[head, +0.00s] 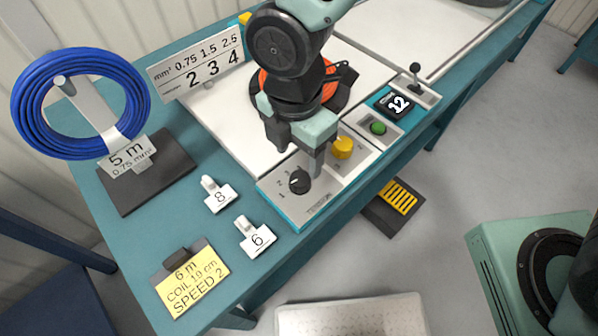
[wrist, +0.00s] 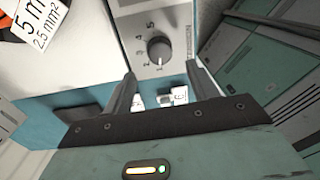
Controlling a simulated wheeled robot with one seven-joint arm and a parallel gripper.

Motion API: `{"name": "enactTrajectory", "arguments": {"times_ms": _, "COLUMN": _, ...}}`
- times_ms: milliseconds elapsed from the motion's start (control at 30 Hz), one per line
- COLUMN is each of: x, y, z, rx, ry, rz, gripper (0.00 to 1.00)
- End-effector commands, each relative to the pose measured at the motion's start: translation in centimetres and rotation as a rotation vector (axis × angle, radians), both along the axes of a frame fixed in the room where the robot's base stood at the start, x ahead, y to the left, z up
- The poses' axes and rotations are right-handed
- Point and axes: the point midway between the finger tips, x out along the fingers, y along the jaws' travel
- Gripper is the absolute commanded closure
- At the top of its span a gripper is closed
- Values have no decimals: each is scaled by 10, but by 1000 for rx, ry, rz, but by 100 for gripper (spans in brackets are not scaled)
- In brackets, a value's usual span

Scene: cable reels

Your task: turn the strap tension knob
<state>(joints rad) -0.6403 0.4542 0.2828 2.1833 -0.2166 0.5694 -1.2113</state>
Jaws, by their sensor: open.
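A black round knob (head: 299,181) sits on the near part of the grey control panel (head: 313,205), with a number scale around it. My gripper (head: 299,160) is open and empty, over the panel close to the black knob. In the wrist view the knob lies between and just beyond the fingertips of my gripper (wrist: 161,85).
A blue coil (head: 30,105) stands left. An orange reel (head: 264,82) is partly hidden.

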Motion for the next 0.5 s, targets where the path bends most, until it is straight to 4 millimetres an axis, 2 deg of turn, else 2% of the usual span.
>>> {"name": "enactTrajectory", "arguments": {"times_ms": 33, "x": -2, "y": -1, "z": -13, "rx": -5, "ry": 4, "rz": 3, "gripper": 42}}
{"name": "enactTrajectory", "arguments": {"times_ms": 200, "x": -2, "y": -2, "z": -43, "rx": -3, "ry": 2, "rz": 0, "gripper": 42}}
{"name": "enactTrajectory", "arguments": {"times_ms": 333, "x": -2, "y": -2, "z": -58, "rx": -1, "ry": 1, "rz": 0, "gripper": 42}}
{"name": "enactTrajectory", "arguments": {"times_ms": 500, "x": -3, "y": -2, "z": -67, "rx": 0, "ry": 0, "rz": 0, "gripper": 42}}
